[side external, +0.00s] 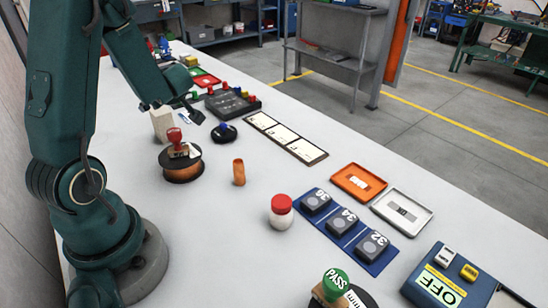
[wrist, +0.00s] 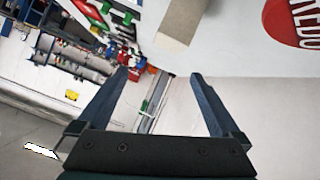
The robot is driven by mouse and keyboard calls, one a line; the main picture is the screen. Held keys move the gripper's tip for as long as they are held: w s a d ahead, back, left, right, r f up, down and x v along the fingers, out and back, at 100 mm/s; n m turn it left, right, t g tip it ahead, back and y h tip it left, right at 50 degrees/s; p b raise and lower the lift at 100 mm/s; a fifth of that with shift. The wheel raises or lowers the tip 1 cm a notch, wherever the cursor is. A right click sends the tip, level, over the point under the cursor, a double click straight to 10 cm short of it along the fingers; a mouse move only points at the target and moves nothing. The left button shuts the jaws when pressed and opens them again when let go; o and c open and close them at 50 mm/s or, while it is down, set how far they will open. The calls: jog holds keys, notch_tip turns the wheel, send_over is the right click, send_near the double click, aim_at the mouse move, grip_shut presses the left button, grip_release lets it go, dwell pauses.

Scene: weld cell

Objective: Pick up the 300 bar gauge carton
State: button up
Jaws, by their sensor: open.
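A pale beige carton (side external: 162,124) stands upright on the table near its left side, just below my gripper in the side view. I cannot read a label on it, so I cannot confirm that it is the 300 bar gauge carton. In the wrist view a beige block (wrist: 180,20), likely the same carton, shows at the top edge, partly cut off. My gripper (side external: 171,108) is open and tilted above the table. In the wrist view my gripper (wrist: 159,75) has nothing between its fingers, and the block lies beyond the tips.
An orange cylinder (side external: 239,172) stands nearer the camera.

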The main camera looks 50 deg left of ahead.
aim_at(161, 113)
notch_tip(161, 113, down, 4)
jog(key=shift+f, duration=0.25)
jog(key=shift+x, duration=2.55)
grip_shut()
